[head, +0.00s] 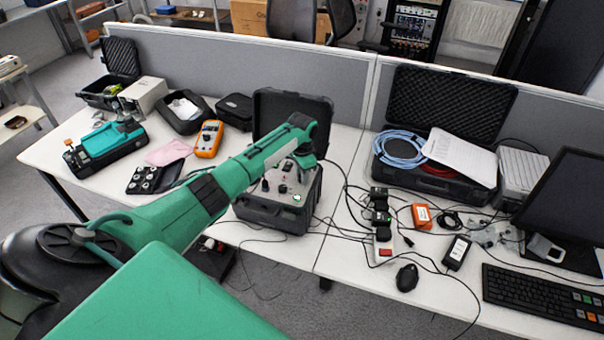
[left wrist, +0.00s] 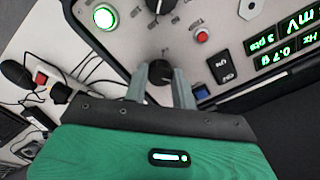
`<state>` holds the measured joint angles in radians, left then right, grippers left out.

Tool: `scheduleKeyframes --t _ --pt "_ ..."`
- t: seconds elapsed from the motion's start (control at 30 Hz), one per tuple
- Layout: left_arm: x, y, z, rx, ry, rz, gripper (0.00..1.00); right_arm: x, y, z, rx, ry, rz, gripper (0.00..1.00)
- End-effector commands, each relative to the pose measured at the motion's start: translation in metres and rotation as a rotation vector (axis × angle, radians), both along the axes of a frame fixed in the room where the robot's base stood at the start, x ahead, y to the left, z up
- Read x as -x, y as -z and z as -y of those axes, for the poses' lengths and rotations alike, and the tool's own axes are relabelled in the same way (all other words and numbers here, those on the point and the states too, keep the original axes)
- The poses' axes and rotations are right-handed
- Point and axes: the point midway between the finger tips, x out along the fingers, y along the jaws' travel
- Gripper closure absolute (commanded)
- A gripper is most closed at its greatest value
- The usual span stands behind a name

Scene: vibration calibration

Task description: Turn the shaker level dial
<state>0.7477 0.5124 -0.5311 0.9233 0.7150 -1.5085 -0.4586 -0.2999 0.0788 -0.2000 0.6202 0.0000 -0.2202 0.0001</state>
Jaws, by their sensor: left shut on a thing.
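The shaker is a dark case (head: 272,217) with a pale control panel on top and its lid open behind. In the left wrist view the panel (left wrist: 130,48) shows a black dial (left wrist: 160,69) with a pale mark, between my left gripper's two grey fingers. My left gripper (left wrist: 162,82) is shut on this dial, and the fingers hide its sides. In the head view my left arm reaches over the case, and the left gripper (head: 302,172) points down at the panel. My right gripper is not in view.
The panel also has a lit green button (left wrist: 104,17), a red button (left wrist: 202,35), a black rocker switch (left wrist: 218,67), another black knob (left wrist: 160,5) and green displays (left wrist: 290,35). An orange multimeter (head: 208,139) stands left of the case. Cables and a power strip (head: 383,249) lie to its right.

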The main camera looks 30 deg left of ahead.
Motion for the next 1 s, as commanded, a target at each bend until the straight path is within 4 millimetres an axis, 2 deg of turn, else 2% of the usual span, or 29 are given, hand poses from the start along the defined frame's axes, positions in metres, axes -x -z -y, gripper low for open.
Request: scheduleKeyframes --t 0.6,1.0 --pt "-0.0012 -0.0008 0.0002 -0.001 0.535 0.004 0.96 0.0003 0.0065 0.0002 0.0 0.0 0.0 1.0" --pt "-0.0013 -0.0014 0.0002 -0.001 0.695 0.004 0.96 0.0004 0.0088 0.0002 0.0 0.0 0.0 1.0"
